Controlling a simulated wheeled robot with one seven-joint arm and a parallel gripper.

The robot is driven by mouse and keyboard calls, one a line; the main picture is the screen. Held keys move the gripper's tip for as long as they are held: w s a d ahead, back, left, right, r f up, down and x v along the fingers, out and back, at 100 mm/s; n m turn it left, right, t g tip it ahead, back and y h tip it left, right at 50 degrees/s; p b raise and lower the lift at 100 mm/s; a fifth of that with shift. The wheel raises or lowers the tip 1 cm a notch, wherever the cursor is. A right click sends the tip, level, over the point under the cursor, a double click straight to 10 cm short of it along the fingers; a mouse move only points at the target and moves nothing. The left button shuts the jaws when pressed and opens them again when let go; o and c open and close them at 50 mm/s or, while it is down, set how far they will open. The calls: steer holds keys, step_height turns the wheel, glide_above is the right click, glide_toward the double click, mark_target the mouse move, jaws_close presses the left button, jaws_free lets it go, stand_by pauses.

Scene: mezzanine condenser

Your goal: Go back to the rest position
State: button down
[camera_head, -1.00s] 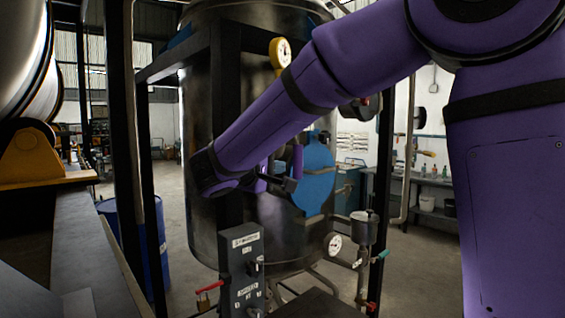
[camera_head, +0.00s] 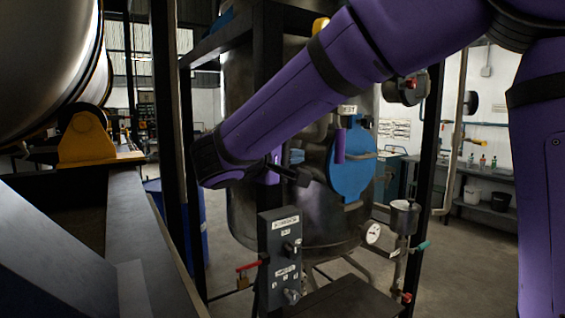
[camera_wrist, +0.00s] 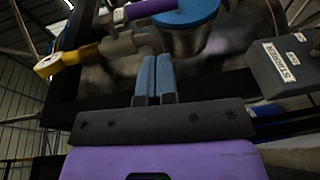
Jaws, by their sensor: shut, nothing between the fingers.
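My gripper (camera_wrist: 154,78) is shut in the wrist view, its two blue-grey fingers side by side with nothing between them. In the head view the end of my purple arm hangs in front of the large dark metal tank, and the fingers there are hard to make out. The blue round cover (camera_head: 352,165) on the tank is just right of my gripper in the picture. In the wrist view the blue cover (camera_wrist: 190,16) and a purple handle (camera_wrist: 150,9) lie beyond the fingertips.
A grey control box (camera_head: 284,262) with switches stands below my gripper; it also shows in the wrist view (camera_wrist: 285,68). A dark frame post (camera_head: 172,130) is at left. A pressure gauge (camera_head: 373,233) and green-handled valve (camera_head: 421,246) are at lower right.

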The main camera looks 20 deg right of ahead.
steer(key=s+d+f+m+g+y, duration=0.25)
steer(key=s+d+g+y, duration=0.25)
steer(key=s+d, duration=0.65)
steer(key=s+f+m+t+y, duration=0.1)
steer(key=s+f+y, duration=0.2)
steer(key=s+y, duration=0.2)
steer(key=s+f+m+y, duration=0.2)
steer(key=s+y, duration=0.3)
steer(key=s, duration=0.4)
steer(key=shift+a+f+t, duration=0.15)
steer(key=shift+f+t, duration=0.25)
steer(key=shift+f, duration=0.5)
steer(key=shift+s, duration=0.1)
